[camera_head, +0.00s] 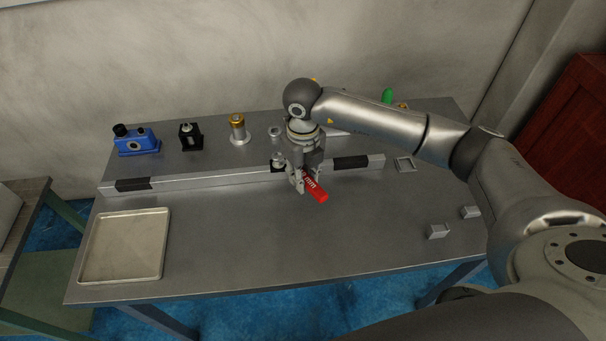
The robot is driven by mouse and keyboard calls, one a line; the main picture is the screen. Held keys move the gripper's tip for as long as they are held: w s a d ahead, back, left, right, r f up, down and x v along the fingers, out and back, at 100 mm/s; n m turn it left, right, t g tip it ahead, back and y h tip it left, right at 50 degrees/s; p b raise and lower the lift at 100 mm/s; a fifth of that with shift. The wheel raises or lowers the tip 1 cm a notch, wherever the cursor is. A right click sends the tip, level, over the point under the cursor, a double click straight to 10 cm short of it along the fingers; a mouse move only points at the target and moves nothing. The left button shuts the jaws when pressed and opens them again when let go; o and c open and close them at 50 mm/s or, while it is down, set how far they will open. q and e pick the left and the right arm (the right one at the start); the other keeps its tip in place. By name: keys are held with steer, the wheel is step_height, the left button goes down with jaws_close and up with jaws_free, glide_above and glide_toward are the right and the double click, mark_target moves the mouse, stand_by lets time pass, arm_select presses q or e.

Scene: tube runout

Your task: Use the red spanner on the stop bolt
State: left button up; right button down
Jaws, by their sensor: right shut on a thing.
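The red spanner (315,189) has a red handle with pale lettering, pointing down and to the right. My right gripper (301,180) is shut on it above the metal table, just in front of the long rail (220,178). The spanner's far end is hidden by the gripper. A small dark and metal fitting (278,161) sits at the rail directly left of the gripper; I cannot tell whether it is the stop bolt or whether the spanner touches it. My left gripper does not show.
A blue device (136,142), a black block (190,137) and a brass-topped cylinder (238,130) stand on the back of the table (250,235). An empty tray (125,245) lies at left. Small grey blocks (438,231) sit at right. The front middle is clear.

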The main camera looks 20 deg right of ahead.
steer(key=shift+f, duration=0.2)
steer(key=shift+f+b, duration=0.35)
steer(key=shift+b, duration=0.1)
steer(key=shift+f+b, duration=0.55)
steer(key=shift+f, duration=0.05)
